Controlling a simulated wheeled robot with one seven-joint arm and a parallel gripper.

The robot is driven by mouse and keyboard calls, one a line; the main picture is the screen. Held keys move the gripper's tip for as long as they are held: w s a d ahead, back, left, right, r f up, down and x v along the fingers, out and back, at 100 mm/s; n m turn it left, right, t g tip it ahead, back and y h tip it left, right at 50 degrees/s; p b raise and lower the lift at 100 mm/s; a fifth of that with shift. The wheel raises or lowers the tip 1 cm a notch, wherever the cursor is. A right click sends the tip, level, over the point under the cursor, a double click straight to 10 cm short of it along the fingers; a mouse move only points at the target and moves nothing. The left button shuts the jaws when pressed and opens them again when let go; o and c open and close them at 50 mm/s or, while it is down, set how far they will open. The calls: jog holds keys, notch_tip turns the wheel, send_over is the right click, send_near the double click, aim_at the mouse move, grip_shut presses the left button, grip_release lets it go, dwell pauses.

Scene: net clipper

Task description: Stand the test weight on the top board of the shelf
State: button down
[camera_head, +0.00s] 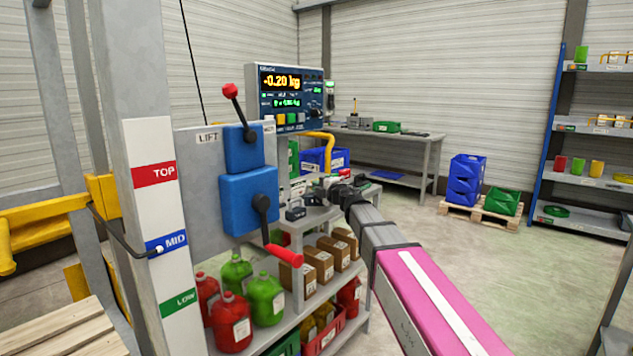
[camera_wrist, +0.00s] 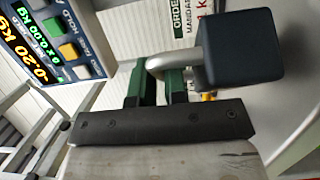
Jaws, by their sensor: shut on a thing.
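The test weight (camera_wrist: 241,52) is a dark blue-grey block with a silver handle (camera_wrist: 187,66). It fills the upper right of the wrist view. My gripper (camera_wrist: 160,78) has green fingers and is shut on that handle. In the head view my arm reaches to the grey shelf, and my gripper (camera_head: 335,192) is small and cluttered there. I cannot tell for sure which dark shape near it is the weight, or whether the weight touches a board. The shelf (camera_head: 322,283) holds brown boxes and red and green jugs on a board below the arm.
A display reading -0.20 kg (camera_head: 290,92) stands behind my gripper. A blue lever block (camera_head: 248,200) with red-knobbed levers and a post (camera_head: 150,220) marked TOP, MID and LOW stand at left. A stocked rack (camera_head: 590,180) is at right.

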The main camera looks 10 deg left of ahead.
jog(key=shift+f, duration=0.7)
jog(key=shift+f, duration=0.1)
jog(key=c, duration=1.2)
grip_release()
jog(key=shift+o, duration=0.2)
